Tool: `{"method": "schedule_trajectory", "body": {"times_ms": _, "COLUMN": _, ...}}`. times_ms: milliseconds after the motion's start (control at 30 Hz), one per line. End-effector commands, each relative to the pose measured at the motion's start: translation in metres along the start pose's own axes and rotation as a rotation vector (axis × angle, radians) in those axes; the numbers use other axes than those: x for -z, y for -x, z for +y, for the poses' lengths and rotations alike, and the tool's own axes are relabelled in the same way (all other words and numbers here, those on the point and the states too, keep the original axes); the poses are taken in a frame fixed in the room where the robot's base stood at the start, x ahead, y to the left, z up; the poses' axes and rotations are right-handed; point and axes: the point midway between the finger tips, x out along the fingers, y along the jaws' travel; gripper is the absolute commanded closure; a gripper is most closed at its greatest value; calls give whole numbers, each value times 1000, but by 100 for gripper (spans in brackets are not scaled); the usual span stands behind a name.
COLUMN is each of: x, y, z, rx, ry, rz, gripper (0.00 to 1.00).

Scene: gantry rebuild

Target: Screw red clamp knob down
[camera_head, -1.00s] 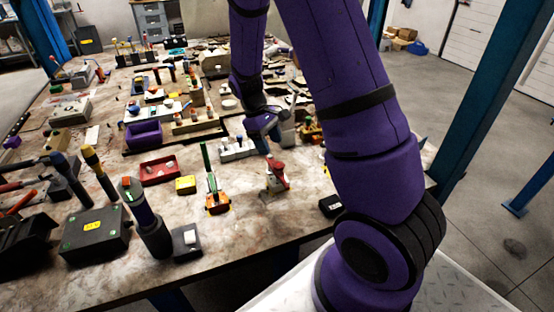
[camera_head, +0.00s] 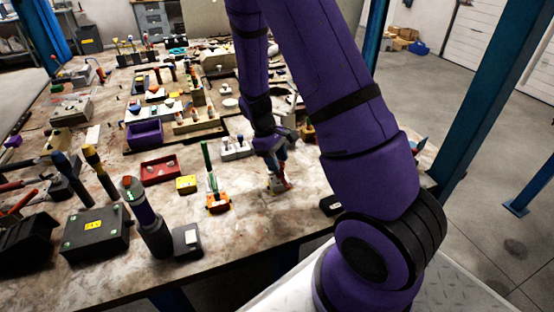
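A small clamp with a red part (camera_head: 284,184) stands on the worktable near its front edge, right of the middle of the cluttered area. Its top is hidden behind my gripper, and the knob itself is not clearly visible. My gripper (camera_head: 278,164) points down over the clamp, with its tips at or just above the red part. I cannot tell whether they touch it. The fingers are too small and dark to show whether they are open or shut.
A yellow block (camera_head: 186,184) and a red tray (camera_head: 160,170) lie farther left. A small black box (camera_head: 331,205) sits to the right. Bare tabletop lies in front.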

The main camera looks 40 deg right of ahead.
Motion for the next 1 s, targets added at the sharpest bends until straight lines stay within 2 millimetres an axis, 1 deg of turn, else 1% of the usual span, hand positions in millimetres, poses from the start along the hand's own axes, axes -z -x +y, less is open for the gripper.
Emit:
{"method": "schedule_trajectory", "body": {"times_ms": 167, "x": -1, "y": 0, "z": 1, "rx": 21, "ry": -48, "rz": 0, "gripper": 81}}
{"method": "schedule_trajectory", "body": {"times_ms": 400, "x": -1, "y": 0, "z": 3, "rx": 123, "ry": -293, "rz": 0, "gripper": 81}}
{"method": "schedule_trajectory", "body": {"times_ms": 467, "x": -1, "y": 0, "z": 3, "rx": 138, "ry": -331, "rz": 0, "gripper": 81}}
{"method": "schedule_trajectory", "body": {"times_ms": 567, "x": 0, "y": 0, "z": 3, "rx": 148, "ry": -356, "rz": 0, "gripper": 81}}
{"method": "schedule_trajectory", "body": {"times_ms": 800, "x": 0, "y": 0, "z": 3, "rx": 148, "ry": -355, "rz": 0, "gripper": 81}}
{"method": "schedule_trajectory", "body": {"times_ms": 833, "x": 0, "y": 0, "z": 3, "rx": 148, "ry": -355, "rz": 0, "gripper": 50}}
{"method": "schedule_trajectory", "body": {"times_ms": 867, "x": 0, "y": 0, "z": 3, "rx": 148, "ry": -355, "rz": 0, "gripper": 44}}
{"method": "schedule_trajectory", "body": {"times_ms": 900, "x": 0, "y": 0, "z": 3, "rx": 148, "ry": -355, "rz": 0, "gripper": 40}}
{"method": "schedule_trajectory", "body": {"times_ms": 1000, "x": 0, "y": 0, "z": 3, "rx": 147, "ry": -354, "rz": 0, "gripper": 40}}
